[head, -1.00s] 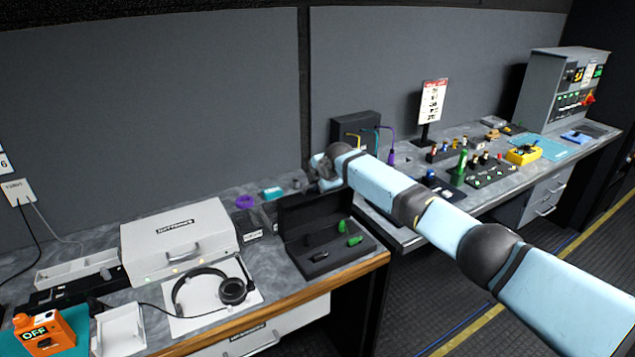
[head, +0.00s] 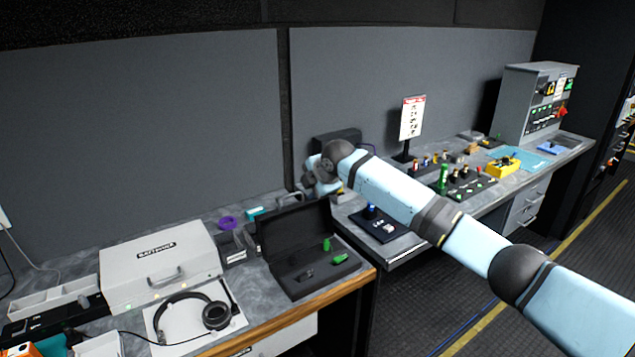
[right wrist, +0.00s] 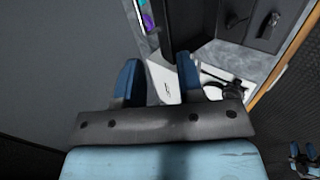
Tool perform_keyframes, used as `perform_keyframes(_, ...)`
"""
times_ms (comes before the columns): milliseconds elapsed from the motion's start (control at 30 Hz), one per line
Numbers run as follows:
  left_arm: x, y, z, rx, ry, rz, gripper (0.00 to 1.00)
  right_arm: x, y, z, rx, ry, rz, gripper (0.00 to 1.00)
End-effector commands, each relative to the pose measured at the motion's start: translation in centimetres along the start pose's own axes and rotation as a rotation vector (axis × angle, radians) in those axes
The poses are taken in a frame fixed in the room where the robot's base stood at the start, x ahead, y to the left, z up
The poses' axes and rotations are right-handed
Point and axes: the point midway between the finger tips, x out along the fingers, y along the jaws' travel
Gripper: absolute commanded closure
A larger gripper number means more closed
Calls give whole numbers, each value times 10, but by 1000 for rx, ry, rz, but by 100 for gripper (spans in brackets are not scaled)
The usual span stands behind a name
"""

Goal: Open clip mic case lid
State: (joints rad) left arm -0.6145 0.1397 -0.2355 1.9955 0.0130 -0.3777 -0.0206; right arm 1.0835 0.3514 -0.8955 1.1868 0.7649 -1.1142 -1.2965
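The clip mic case is a black box on the left bench. Its lid (head: 290,232) stands up at the back, and its dark tray (head: 291,285) holds green-ended clip mics (head: 341,258) and small black pieces. My right gripper (head: 308,182) is behind and above the lid's top edge, apart from it as far as I can tell; my own wrist partly hides it. In the right wrist view the two blue fingers (right wrist: 158,72) are spread with nothing between them. The case tray (right wrist: 257,22) shows at the top right there.
A white case (head: 160,265) and black headphones (head: 192,312) lie left of the clip mic case. A purple ring (head: 227,223) lies behind. A gap separates this bench from the right bench (head: 405,243). The grey wall panel (head: 150,130) rises close behind.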

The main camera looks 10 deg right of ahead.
Motion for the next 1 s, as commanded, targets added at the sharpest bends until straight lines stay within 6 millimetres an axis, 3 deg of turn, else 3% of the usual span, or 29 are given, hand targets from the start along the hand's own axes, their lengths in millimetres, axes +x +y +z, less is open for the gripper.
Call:
perform_keyframes(200,2,0,3,0,-1,0,57,-31,0,0,-1,0,2,66)
perform_keyframes(567,2,0,4,0,-3,0,57,-39,0,0,1,0,1,66)
perform_keyframes(600,2,0,4,0,-3,-1,57,-39,0,0,1,0,1,68)
perform_keyframes(700,2,0,4,0,-3,-1,57,-36,-4,-2,7,5,1,91)
perform_keyframes(767,2,0,4,0,-3,-1,57,-29,-13,-8,23,15,2,100)
perform_keyframes(867,2,0,4,0,-3,-1,57,-8,-43,-25,81,49,9,100)
perform_keyframes(1000,2,-1,4,0,-3,-1,57,26,-111,-62,235,119,29,100)
